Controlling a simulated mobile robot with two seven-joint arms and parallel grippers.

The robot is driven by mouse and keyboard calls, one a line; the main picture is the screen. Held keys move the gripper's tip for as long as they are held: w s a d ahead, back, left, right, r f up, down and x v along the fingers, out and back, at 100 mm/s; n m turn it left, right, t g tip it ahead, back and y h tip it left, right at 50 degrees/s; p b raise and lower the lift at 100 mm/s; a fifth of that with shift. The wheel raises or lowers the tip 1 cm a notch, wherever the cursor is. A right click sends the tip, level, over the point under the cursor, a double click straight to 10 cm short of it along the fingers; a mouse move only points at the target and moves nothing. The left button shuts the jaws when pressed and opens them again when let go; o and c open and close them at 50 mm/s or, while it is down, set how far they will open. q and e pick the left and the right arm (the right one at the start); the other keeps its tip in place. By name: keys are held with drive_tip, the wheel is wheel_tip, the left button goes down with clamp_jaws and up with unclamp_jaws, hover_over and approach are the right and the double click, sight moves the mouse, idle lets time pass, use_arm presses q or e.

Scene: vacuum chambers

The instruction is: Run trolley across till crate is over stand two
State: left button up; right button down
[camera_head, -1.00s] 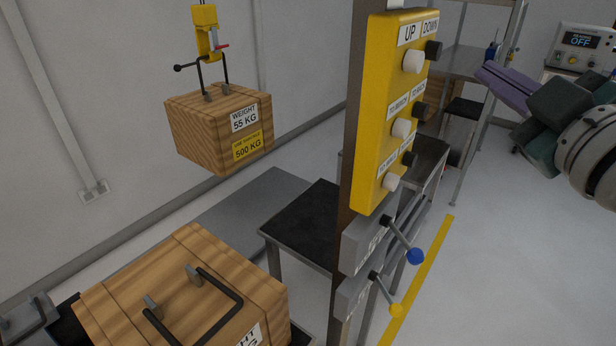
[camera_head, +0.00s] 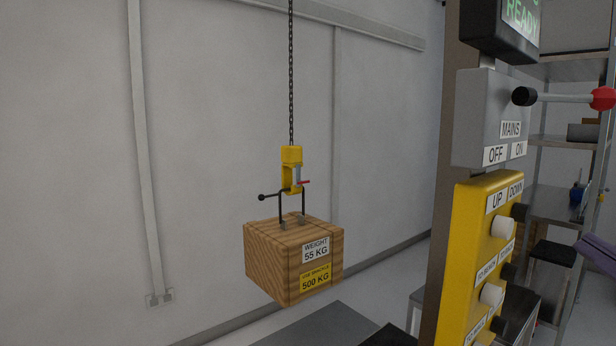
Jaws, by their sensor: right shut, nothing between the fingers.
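The wooden crate (camera_head: 272,262) hangs level from a yellow hook block (camera_head: 291,170) on a chain (camera_head: 291,70). Its labels read 55 KG and 500 KG. The trolley is above the picture. The yellow pendant (camera_head: 465,265) with white and black buttons is on a post at right; its top row reads UP and DOWN, and its lower rows are partly cut off. I cannot tell which support is stand two. My right gripper (camera_head: 597,253) shows only as purple fingertips at the right edge, shut and empty, right of the pendant and apart from it. My left gripper is out of view.
The mains switch box (camera_head: 488,120) has a lever with a red knob, pointing toward the ON side. A display (camera_head: 515,18) above reads READY. A grey flat surface (camera_head: 325,325) and a dark top (camera_head: 390,337) show below the crate. Shelving (camera_head: 565,120) stands behind the post.

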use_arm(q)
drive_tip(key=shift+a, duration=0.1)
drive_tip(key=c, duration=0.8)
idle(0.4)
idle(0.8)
